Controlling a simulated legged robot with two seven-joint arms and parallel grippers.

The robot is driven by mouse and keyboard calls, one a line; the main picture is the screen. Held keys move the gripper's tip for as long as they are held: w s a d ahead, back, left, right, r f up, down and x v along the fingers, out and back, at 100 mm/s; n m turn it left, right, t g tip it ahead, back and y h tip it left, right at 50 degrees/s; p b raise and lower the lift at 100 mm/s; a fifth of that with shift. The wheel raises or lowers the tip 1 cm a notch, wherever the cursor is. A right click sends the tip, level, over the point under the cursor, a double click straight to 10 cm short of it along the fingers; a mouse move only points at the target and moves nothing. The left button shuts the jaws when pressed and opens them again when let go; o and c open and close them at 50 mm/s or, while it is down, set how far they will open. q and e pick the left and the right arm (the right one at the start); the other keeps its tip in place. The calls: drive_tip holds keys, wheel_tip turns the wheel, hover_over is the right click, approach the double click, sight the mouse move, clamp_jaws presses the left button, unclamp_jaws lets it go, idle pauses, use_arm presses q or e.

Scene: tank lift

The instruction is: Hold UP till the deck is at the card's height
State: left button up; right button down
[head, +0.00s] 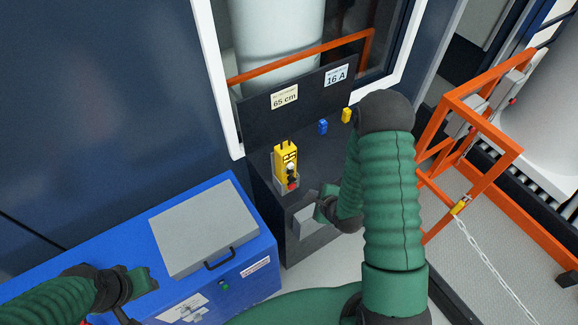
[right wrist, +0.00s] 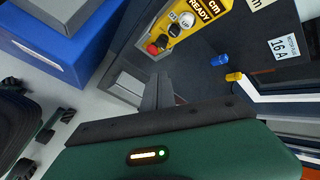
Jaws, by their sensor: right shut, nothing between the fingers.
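The yellow control pendant (head: 286,158) stands in a grey holder on the dark cabinet. In the right wrist view the pendant (right wrist: 190,28) shows READY, a white UP button (right wrist: 187,19), a dark button and a red button. The display's number is cut off. The card (head: 285,97) reads 65 cm. The deck (head: 480,250) is grey, with orange rails, at the right. My right gripper (right wrist: 160,88) is shut and empty, below the pendant and apart from the buttons. My left gripper (head: 142,284) is over the blue box; its jaw state is unclear.
A blue box (head: 235,275) with a grey lid (head: 203,228) and black handle stands at lower left. A blue plug (head: 323,127) and a yellow plug (head: 346,116) sit on the cabinet by a 16 A card (head: 336,75). Orange rails (head: 490,125) and a chain (head: 490,260) stand right.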

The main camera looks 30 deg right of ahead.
sight(291, 166)
use_arm(q)
drive_tip(key=shift+w+d+f, duration=0.2)
drive_tip(key=shift+w+d, duration=0.25)
use_arm(e)
drive_tip(key=w, duration=0.9)
drive_tip(key=shift+w+f, duration=0.2)
drive_tip(key=shift+a, duration=0.2)
use_arm(q)
drive_tip(key=shift+s+a, duration=0.1)
drive_tip(key=shift+a, duration=0.4)
use_arm(e)
drive_tip(key=shift+a+r, duration=0.15)
drive_tip(key=shift+a, duration=0.15)
use_arm(q)
drive_tip(key=shift+d, duration=0.35)
use_arm(e)
drive_tip(key=shift+d, duration=0.3)
use_arm(q)
drive_tip(key=shift+a, duration=0.25)
use_arm(e)
drive_tip(key=shift+a, duration=0.2)
use_arm(q)
drive_tip(key=shift+d, duration=0.15)
use_arm(e)
drive_tip(key=shift+w+d, duration=0.1)
